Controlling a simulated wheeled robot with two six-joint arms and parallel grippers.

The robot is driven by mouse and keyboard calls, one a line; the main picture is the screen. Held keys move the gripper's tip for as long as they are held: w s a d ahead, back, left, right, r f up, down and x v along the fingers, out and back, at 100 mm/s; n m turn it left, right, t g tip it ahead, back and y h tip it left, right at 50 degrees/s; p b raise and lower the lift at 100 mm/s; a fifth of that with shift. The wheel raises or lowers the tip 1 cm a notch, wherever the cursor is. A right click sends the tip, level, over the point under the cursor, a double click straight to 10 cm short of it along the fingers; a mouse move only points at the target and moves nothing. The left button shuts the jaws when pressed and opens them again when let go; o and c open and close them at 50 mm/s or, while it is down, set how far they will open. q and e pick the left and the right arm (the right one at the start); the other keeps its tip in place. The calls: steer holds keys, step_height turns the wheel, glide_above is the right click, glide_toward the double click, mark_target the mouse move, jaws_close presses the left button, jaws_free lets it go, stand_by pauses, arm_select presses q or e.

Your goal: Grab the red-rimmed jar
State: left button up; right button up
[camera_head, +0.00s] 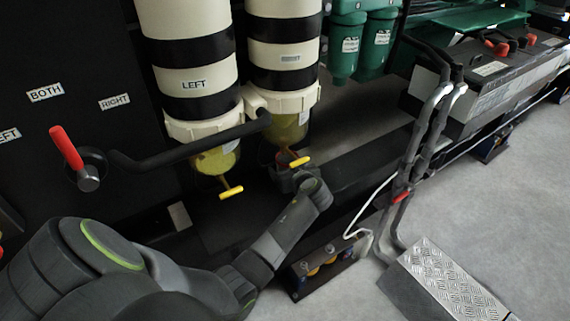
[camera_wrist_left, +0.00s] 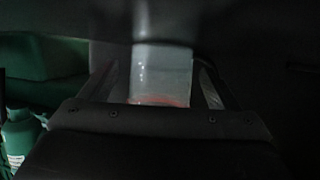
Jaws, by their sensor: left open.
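The red-rimmed jar (camera_wrist_left: 160,78) is a clear, greyish vessel in the left wrist view, with a reddish ring at its lower visible end. It stands between the two fingers of my left gripper (camera_wrist_left: 163,88), which is open with a finger on each side. I cannot tell whether either finger touches it. In the head view a small reddish part of the jar (camera_head: 284,158) shows under the right-hand filter bowl, mostly hidden by my left gripper (camera_head: 290,172). My right gripper is not in view.
Two striped filter housings with yellowish bowls (camera_head: 215,160) and yellow drain handles (camera_head: 231,192) hang close above my left arm. A red-handled lever (camera_head: 66,147) sits on the black panel at left. Green canisters (camera_head: 376,45), a battery (camera_head: 490,85) and hoses (camera_head: 425,130) are at right.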

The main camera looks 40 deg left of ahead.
arm_select(q)
steer(key=c, duration=1.2)
steer(key=shift+a+r, duration=0.1)
